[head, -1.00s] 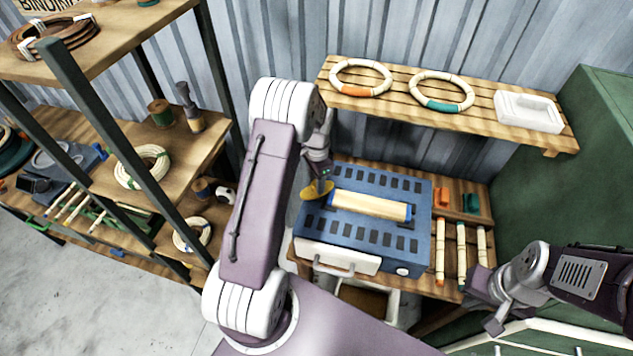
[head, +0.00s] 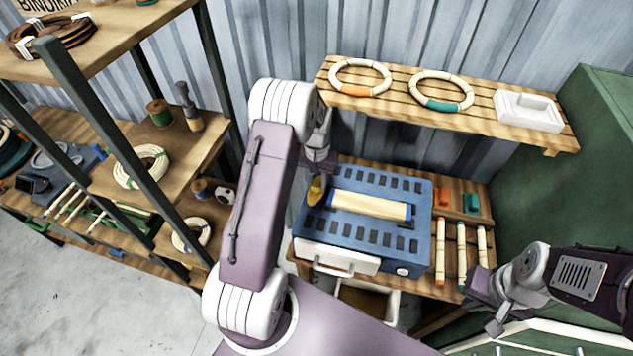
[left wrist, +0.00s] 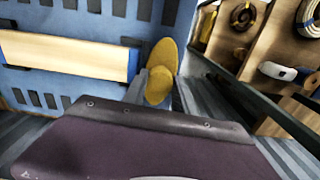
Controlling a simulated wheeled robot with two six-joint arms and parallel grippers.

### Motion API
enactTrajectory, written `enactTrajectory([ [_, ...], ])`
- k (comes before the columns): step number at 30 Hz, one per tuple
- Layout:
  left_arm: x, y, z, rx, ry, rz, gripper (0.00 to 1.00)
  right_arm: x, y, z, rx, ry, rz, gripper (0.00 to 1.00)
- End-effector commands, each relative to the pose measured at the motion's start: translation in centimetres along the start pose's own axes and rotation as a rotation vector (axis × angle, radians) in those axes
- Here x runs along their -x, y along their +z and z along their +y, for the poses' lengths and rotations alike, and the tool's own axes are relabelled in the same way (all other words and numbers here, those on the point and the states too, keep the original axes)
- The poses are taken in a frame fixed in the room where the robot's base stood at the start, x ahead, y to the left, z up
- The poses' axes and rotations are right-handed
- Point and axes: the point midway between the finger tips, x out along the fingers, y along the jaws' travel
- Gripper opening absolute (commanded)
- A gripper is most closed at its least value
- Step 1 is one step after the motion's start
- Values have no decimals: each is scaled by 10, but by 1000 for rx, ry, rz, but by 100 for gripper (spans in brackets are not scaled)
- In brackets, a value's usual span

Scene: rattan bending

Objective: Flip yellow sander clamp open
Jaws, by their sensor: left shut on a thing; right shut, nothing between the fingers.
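The yellow sander clamp (head: 316,191) is at the left end of the blue sander (head: 375,237). It looks narrow and upright in the head view. In the left wrist view the yellow clamp (left wrist: 161,60) shows as a rounded lobe between and beyond the fingers. My left gripper (head: 322,178) is shut on the yellow clamp; its fingertips are partly hidden in the head view. My right gripper (head: 480,303) is shut and empty, low at the right, apart from the sander.
A pale roller (head: 370,206) lies across the sander's top. Rattan poles (head: 461,250) lie to its right on the bench. A slatted shelf (head: 480,118) with two rings and a white tray hangs behind. A shelving rack (head: 215,100) stands at the left.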

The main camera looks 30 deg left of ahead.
Motion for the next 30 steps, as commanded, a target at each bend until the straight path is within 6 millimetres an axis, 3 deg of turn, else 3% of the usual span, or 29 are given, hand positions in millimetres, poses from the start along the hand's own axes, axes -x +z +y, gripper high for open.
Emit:
enactTrajectory([
  [21,4,-6,-1,67,-1,18,0,0,0,0,0,0,0,0],
  [22,4,-6,-1,67,-1,18,38,0,0,0,0,0,0,0],
  [24,4,-5,-1,67,-1,16,55,0,0,0,0,0,0,0],
  [30,2,-3,0,66,-1,9,55,0,0,0,0,0,0,0],
])
